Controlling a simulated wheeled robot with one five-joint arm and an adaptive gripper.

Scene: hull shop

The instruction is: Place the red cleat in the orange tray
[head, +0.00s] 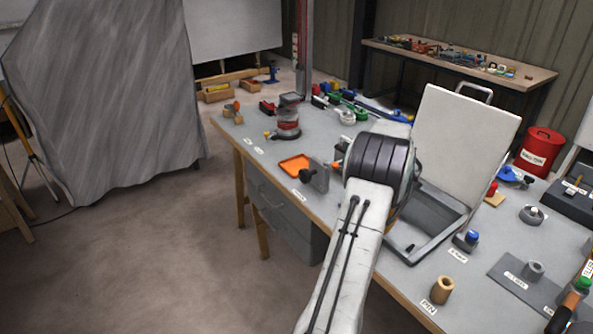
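The orange tray (295,165) is a small, shallow tray lying on the grey workbench, left of my arm. No cargo shows in it. I cannot make out the red cleat for certain. A small dark-red piece (267,107) lies near the bench's far left, and a red-topped piece (492,188) stands right of the open case, but their shapes are too small to tell. My arm reaches forward over the bench, and its thick dark-banded joint hides the bench behind it. My gripper does not show.
A grey block with a black knob (315,177) stands right beside the tray. An open grey case (465,135) with raised lid stands right of my arm.

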